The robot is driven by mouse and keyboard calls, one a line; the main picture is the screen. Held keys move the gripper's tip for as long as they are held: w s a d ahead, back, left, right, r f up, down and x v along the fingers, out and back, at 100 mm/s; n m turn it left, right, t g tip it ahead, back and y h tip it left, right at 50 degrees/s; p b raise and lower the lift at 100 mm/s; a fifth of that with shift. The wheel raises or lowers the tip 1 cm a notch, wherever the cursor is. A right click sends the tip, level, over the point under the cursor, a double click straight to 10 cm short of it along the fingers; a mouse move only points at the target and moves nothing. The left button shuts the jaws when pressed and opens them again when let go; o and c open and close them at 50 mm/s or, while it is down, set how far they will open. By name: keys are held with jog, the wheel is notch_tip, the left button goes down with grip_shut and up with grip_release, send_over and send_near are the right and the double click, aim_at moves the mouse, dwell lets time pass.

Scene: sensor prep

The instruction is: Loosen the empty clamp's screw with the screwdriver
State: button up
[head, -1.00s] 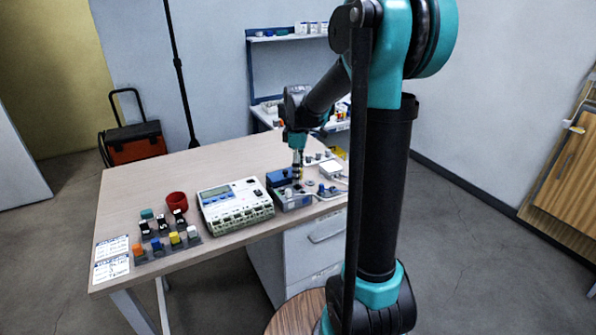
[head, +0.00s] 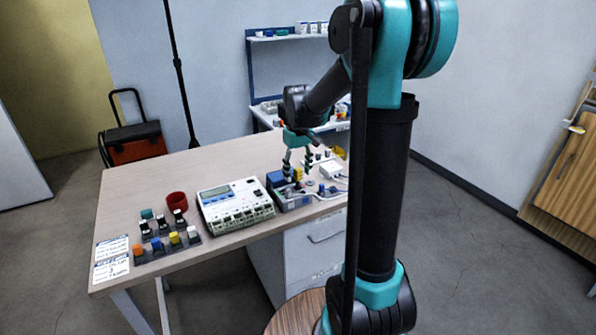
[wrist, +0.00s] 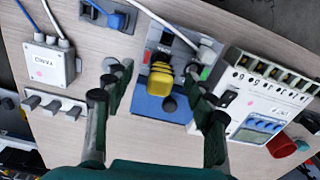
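A screwdriver with a yellow handle (wrist: 160,76) stands at the blue and grey fixture (wrist: 150,106), which also shows in the head view (head: 291,203). The wrist view looks down on the handle; its shaft and tip are hidden. My gripper (head: 298,166) is open above the fixture. In the wrist view its fingers (wrist: 160,88) are spread on either side of the handle, with visible gaps. The fixture carries a red mark and a green mark. A white plug (wrist: 208,51) with a cable sits at its grey part. I cannot make out the clamp's screw.
A white meter unit (head: 235,207) stands close left of the fixture. Farther left are a red cup (head: 177,200), racks of coloured pieces and label cards (head: 111,261). A white box with cables (wrist: 50,62) lies on the fixture's other side. The rear left table is clear.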

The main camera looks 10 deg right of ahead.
grip_shut()
jog(key=n, duration=0.3)
jog(key=shift+n, duration=0.4)
jog(key=n, duration=1.4)
jog(key=shift+r, duration=2.95)
